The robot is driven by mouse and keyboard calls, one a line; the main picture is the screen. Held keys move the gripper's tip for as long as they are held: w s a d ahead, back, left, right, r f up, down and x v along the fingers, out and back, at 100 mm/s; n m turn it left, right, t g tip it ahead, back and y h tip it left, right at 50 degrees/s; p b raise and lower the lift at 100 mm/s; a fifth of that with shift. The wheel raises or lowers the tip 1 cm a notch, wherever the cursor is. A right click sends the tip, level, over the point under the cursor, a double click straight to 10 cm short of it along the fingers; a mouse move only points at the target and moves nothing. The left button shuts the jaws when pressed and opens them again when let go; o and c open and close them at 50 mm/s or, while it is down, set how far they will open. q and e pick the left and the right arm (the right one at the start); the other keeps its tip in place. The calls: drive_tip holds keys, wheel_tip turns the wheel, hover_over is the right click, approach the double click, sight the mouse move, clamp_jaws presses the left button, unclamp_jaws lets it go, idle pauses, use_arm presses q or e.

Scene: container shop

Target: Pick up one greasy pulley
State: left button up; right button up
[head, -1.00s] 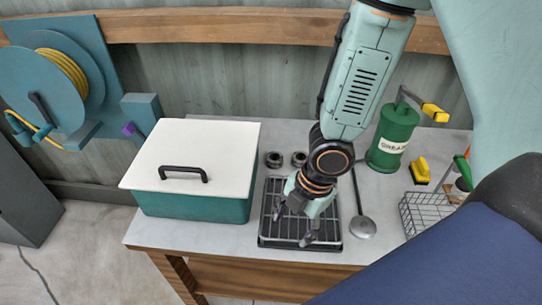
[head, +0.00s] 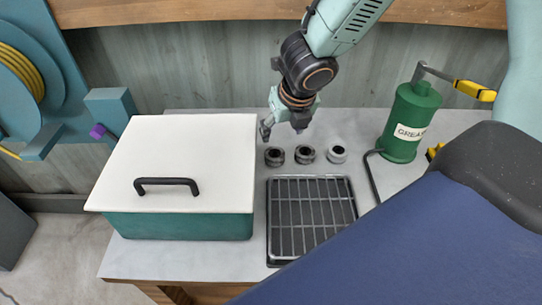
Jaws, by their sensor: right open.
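Three small round pulleys stand in a row on the light worktop behind the rack: a dark left pulley (head: 274,157), a dark middle pulley (head: 305,155) and a paler grey right pulley (head: 337,154). The two dark ones look greasier, though the grease itself is too small to make out. My right gripper (head: 283,131) is open and empty. It hangs just behind and above the left and middle pulleys, apart from them. My left gripper is not in view.
A teal box with a white lid (head: 190,155) and black handle stands left of the pulleys. A black wire rack tray (head: 352,197) lies in front of them. A green grease can (head: 404,147) with a yellow-handled lever stands at right. The wall is close behind.

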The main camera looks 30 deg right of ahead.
drive_tip(key=b, duration=0.2)
hover_over(276, 152)
drive_tip(key=s, duration=0.3)
drive_tip(key=f, duration=0.5)
drive_tip(key=shift+a+f, duration=0.15)
drive_tip(key=shift+a, duration=0.2)
drive_tip(key=shift+w+d+f, duration=0.1)
drive_tip(key=shift+w+f, duration=0.1)
drive_tip(key=shift+a+f+b, duration=0.3)
drive_tip(key=shift+f+b, duration=0.3)
drive_tip(key=shift+b, duration=0.05)
drive_tip(key=b+x, duration=0.1)
drive_tip(key=x, duration=0.2)
drive_tip(key=shift+w+f+b, duration=0.15)
drive_tip(key=shift+f+b, duration=0.15)
drive_tip(key=shift+b, duration=0.05)
drive_tip(key=shift+w+d+f, duration=0.1)
drive_tip(key=shift+w+f, duration=0.1)
drive_tip(key=shift+f, duration=0.05)
drive_tip(key=shift+r, duration=0.15)
drive_tip(key=shift+s+r, duration=0.2)
drive_tip(key=shift+s, duration=0.1)
drive_tip(key=shift+c, duration=1.4)
drive_tip(key=shift+w+f, duration=0.2)
drive_tip(key=c, duration=0.5)
drive_tip(key=shift+c, duration=1.1)
drive_tip(key=shift+r, duration=0.1)
